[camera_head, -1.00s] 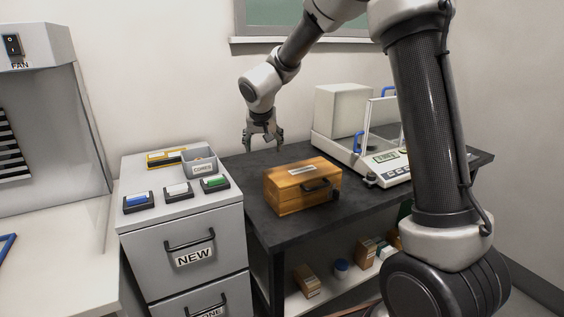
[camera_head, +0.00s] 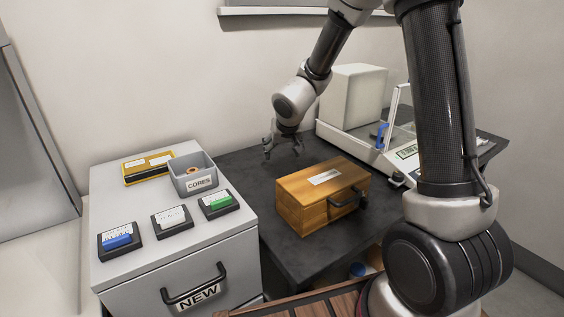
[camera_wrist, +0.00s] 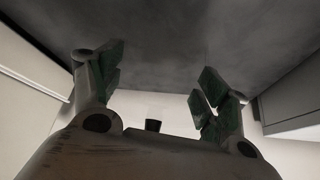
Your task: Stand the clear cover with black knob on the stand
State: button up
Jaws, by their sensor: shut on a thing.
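My gripper (camera_head: 283,152) hangs pointing down over the back left of the dark table, behind the wooden box. In the wrist view, its green-padded fingers (camera_wrist: 160,88) stand apart, shut on the clear cover. The cover's black knob (camera_wrist: 153,125) shows between the fingers, close to the palm. Its clear body is hardly visible in either view. I cannot make out the stand in these frames.
The dark table (camera_head: 262,187) carries a wooden box (camera_head: 322,195) with a black handle and a white balance (camera_head: 365,150). Left of it, a grey cabinet (camera_head: 165,255) holds a CORES bin (camera_head: 195,175), a yellow case (camera_head: 148,167) and several labelled blocks.

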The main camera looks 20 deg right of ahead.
jog(key=shift+f, duration=2.1)
jog(key=shift+f, duration=0.1)
jog(key=o, duration=1)
jog(key=shift+o, duration=0.2)
